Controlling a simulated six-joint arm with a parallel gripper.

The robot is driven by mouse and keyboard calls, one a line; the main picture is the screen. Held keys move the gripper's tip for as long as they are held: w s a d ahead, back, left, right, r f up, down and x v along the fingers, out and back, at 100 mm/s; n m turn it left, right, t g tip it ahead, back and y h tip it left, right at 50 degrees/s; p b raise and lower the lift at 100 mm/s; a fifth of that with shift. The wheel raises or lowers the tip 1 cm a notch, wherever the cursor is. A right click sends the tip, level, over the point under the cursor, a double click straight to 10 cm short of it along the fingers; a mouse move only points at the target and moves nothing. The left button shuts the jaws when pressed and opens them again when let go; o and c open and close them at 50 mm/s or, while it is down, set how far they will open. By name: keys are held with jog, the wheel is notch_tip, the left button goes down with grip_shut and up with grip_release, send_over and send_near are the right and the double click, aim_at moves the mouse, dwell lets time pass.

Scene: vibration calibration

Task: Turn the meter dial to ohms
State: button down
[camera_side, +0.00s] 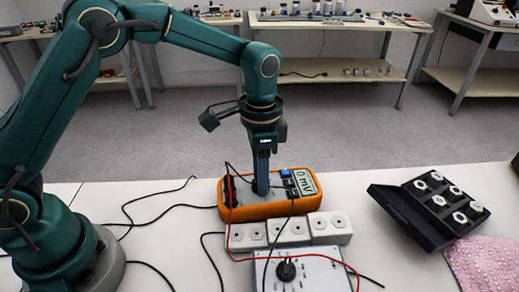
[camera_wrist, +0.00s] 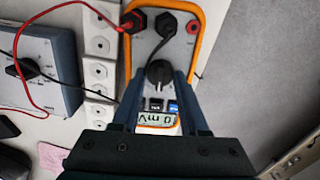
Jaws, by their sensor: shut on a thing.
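The orange-rimmed meter (camera_side: 232,214) lies on the white table, its screen (camera_side: 303,182) reading 0 mV. The black dial (camera_wrist: 159,72) sits in the middle of the meter's grey face. My gripper (camera_side: 262,190) points straight down onto the meter. In the wrist view, my gripper (camera_wrist: 160,80) has one finger on each side of the dial and is shut on it. In the side view the fingers hide the dial. The dial's markings are too small to read.
White socket blocks (camera_side: 290,231) and a grey box (camera_side: 315,272) with a black knob stand in front of the meter. Red and black leads cross the table. An open black case (camera_side: 407,218) and a pink cloth (camera_side: 485,262) lie at the right.

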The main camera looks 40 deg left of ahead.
dwell(0.4)
jog(key=shift+c, duration=2.1)
grip_release()
jog(key=shift+r, duration=2.6)
